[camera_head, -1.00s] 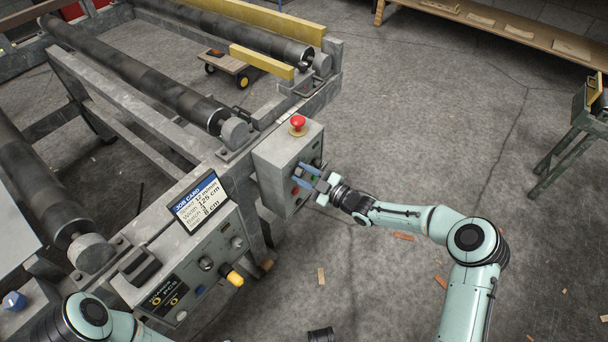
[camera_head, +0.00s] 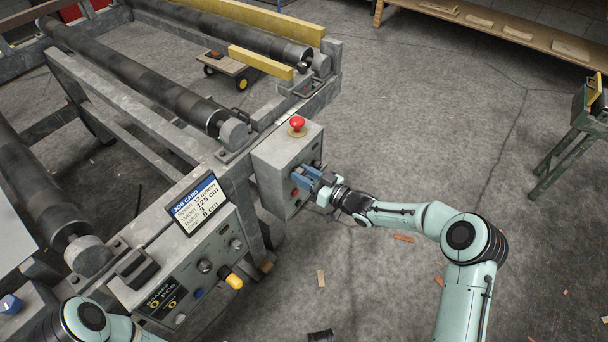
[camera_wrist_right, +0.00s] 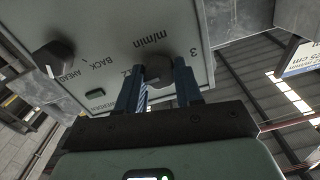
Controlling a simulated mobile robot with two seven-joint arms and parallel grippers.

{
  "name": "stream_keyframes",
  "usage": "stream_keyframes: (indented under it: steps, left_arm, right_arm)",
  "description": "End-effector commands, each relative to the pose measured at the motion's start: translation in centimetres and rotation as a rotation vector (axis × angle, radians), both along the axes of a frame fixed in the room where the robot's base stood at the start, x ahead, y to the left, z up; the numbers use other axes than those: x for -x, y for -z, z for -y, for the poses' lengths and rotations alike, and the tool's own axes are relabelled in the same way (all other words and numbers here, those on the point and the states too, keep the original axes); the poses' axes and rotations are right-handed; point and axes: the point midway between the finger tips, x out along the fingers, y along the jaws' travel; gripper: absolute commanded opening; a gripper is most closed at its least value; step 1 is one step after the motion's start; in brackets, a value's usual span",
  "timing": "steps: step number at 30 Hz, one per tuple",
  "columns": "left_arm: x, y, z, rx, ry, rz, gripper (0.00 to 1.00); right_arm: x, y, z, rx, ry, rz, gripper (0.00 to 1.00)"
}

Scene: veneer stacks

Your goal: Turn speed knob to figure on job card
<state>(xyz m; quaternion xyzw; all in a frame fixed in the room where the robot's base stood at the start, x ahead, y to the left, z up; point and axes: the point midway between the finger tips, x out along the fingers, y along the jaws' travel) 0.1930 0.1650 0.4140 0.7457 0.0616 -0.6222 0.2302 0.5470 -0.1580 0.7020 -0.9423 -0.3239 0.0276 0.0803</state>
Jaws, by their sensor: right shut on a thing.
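The grey control box (camera_head: 278,160) stands on the end of the roller frame. In the right wrist view, the dark speed knob (camera_wrist_right: 159,70) sits on its panel below the print "m/min", with scale figures partly visible beside it. My right gripper (camera_head: 304,178) is at the front of this box, its blue fingers shut around the knob; they also show in the wrist view (camera_wrist_right: 158,88). The knob's pointer is hidden. The job card (camera_head: 196,203) is on a screen above the nearer panel; its speed line seems to read 12 m/min. My left gripper is out of view.
A red mushroom button (camera_head: 297,122) tops the box. A second dark knob (camera_wrist_right: 54,58), by "BACK" and "AHEAD", is close to my fingers. The floor to the right is mostly clear.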

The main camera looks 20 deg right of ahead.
Motion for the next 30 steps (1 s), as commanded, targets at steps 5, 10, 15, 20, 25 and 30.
stream_keyframes:
  steps: [5, 10, 15, 20, 25, 30]
  left_arm:
    - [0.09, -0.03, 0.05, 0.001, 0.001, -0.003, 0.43]
    - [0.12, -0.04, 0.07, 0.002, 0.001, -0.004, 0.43]
    - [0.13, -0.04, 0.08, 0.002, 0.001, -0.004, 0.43]
    - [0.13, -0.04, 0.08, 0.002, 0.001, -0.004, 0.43]
    - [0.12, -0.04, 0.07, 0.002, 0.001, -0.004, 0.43]
    - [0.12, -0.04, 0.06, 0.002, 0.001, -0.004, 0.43]
  right_arm:
    - [-0.01, 0.0, 0.04, -0.038, 0.0, -0.03, 0.05]
    - [-0.01, 0.01, 0.05, -0.054, 0.001, -0.042, 0.05]
    - [0.0, 0.03, 0.05, -0.057, 0.001, -0.044, 0.05]
    - [0.0, 0.04, 0.05, -0.057, 0.001, -0.044, 0.05]
    - [0.0, 0.04, 0.05, -0.056, 0.001, -0.044, 0.61]
    - [0.0, 0.03, 0.03, -0.055, 0.0, -0.043, 0.61]
